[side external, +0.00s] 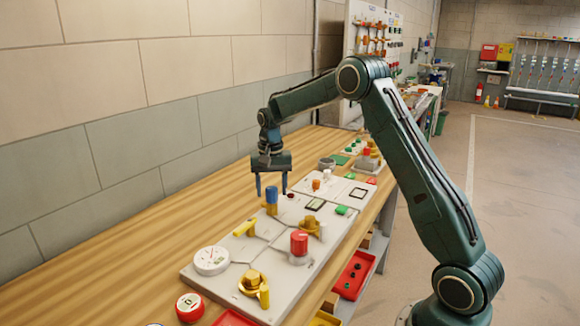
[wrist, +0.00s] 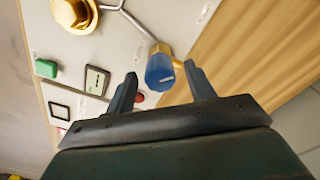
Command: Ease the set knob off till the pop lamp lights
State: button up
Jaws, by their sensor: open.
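A blue knob (side external: 271,197) with a pale line on its face stands on a brass fitting on the grey panel (side external: 225,262). I cannot read a label that names it the set knob. My gripper (side external: 271,184) is open, pointing down just above the blue knob. In the wrist view the blue knob (wrist: 160,71) shows between the two fingers of my gripper (wrist: 160,73), with a gap on each side. A small dark red round piece (wrist: 140,97), perhaps the pop lamp, is partly hidden by a finger; I cannot tell whether it is lit.
A red knob (side external: 299,243), a white dial gauge (side external: 211,260), yellow handles (side external: 244,228) and brass fittings stand on the panel. A green button (side external: 341,210) and small displays lie farther along. The wooden bench (side external: 120,255) is clear toward the wall.

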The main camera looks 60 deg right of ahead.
aim_at(272, 188)
notch_tip(272, 188, up, 13)
jog(key=shift+f, duration=0.15)
dwell(0.4)
dwell(0.5)
jog(key=shift+m, duration=1.8)
jog(key=shift+f, duration=0.15)
notch_tip(272, 188, down, 14)
jog(key=shift+r, duration=0.2)
jog(key=c, duration=1)
